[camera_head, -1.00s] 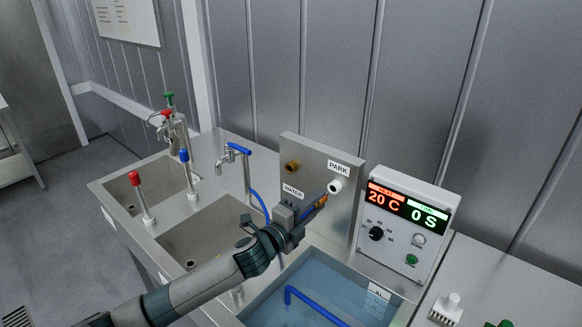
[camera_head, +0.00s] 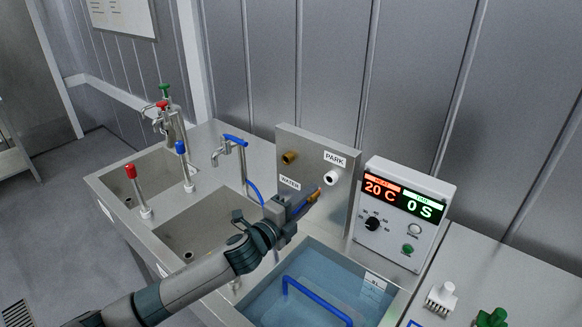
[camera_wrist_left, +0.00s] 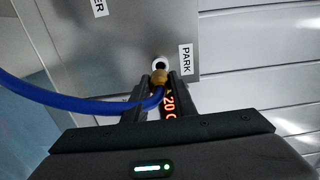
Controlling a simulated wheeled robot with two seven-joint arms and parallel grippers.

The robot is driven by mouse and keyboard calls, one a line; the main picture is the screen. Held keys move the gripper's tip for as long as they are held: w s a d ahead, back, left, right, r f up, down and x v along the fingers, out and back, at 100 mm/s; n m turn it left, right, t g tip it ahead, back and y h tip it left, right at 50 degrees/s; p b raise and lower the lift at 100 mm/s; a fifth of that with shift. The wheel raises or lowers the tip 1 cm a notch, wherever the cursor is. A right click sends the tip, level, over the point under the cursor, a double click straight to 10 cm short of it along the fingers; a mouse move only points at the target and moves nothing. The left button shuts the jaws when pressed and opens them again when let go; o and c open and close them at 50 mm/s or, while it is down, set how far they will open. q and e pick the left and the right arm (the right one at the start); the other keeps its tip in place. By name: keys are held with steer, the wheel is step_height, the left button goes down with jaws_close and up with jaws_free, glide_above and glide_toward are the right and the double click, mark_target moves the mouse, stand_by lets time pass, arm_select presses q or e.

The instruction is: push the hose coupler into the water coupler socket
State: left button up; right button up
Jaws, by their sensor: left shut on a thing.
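My left gripper (camera_head: 306,202) is shut on the brass hose coupler (camera_head: 314,195), in front of the panel (camera_head: 318,150). The brass water socket (camera_head: 289,157) sits higher and to the left on the panel, above the WATER label (camera_head: 290,183). The white park socket (camera_head: 331,177) sits below the PARK label (camera_head: 335,158). In the left wrist view the coupler (camera_wrist_left: 160,77) is between the fingertips, just below the park socket (camera_wrist_left: 160,62), whose dark opening shows. The coupler looks slightly apart from that socket. My right gripper is out of view.
The blue hose (camera_wrist_left: 70,102) curves left from the coupler. A blue-handled tap (camera_head: 230,148) stands left of the panel. The control box (camera_head: 405,222) stands to its right, and a water-filled basin (camera_head: 238,312) lies in front. Space before the water socket looks clear.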

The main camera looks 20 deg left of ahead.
arm_select(q)
steer(key=s+a+f+n+y+b, duration=0.1)
steer(key=s+a+n+y+b, duration=0.1)
steer(key=s, duration=0.6)
steer(key=s+a+f+n+t+y+b, duration=0.1)
steer(key=s+y+b, duration=0.3)
steer(key=s, duration=0.4)
steer(key=shift+s+a+f+n+y+b, duration=0.15)
steer(key=shift+a+f+n+y+b, duration=0.35)
steer(key=shift+a+n, duration=0.3)
steer(key=shift+a, duration=0.15)
